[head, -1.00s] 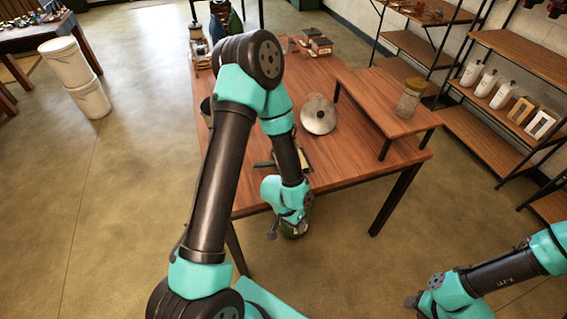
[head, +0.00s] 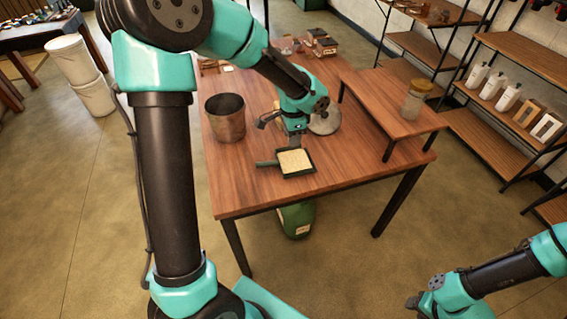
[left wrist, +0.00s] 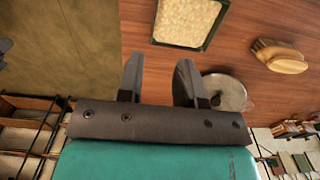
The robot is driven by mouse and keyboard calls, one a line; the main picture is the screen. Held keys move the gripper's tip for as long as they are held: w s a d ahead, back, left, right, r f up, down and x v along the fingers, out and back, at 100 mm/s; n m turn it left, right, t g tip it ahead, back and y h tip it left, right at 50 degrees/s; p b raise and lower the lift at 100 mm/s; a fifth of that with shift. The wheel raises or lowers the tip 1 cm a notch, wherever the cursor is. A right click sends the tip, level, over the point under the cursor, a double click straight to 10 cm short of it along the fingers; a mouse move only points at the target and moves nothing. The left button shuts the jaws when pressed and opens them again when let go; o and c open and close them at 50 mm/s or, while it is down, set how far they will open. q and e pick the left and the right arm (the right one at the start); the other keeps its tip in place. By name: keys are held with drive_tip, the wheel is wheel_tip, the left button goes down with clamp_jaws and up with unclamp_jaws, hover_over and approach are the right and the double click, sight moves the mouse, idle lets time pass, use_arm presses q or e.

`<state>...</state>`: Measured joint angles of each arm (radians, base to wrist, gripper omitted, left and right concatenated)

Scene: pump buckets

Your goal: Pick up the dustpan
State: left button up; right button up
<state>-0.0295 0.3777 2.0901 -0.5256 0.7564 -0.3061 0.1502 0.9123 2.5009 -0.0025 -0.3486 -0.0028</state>
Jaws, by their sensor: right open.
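The dustpan (head: 301,174) is a dark, shallow square pan filled with pale grainy material. It lies on the wooden table near the front edge, with its short handle (head: 266,164) pointing left. My left gripper (head: 302,146) is just behind the pan in the head view. In the left wrist view my left gripper (left wrist: 157,78) has its two fingers apart with nothing between them, and the dustpan (left wrist: 180,45) is beyond them at the top. Its handle does not show there. My right gripper (head: 413,302) is open at the lower right, away from the table.
A metal bucket (head: 226,118) stands left of the dustpan. A round metal lid (head: 326,124) lies behind my left wrist. A tan wooden object (left wrist: 281,56) shows in the wrist view. A raised shelf with a jar (head: 415,100) is at the right. A green sack (head: 297,218) is under the table.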

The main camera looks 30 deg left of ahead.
use_arm(q)
drive_tip(key=shift+f, duration=0.15)
hover_over(291, 173)
drive_tip(key=f, duration=1.2)
drive_tip(key=shift+w+a, duration=0.1)
drive_tip(key=shift+w, duration=0.15)
drive_tip(key=shift+f, duration=0.1)
drive_tip(key=shift+s+f, duration=0.15)
drive_tip(key=shift+f, duration=2.35)
clamp_jaws()
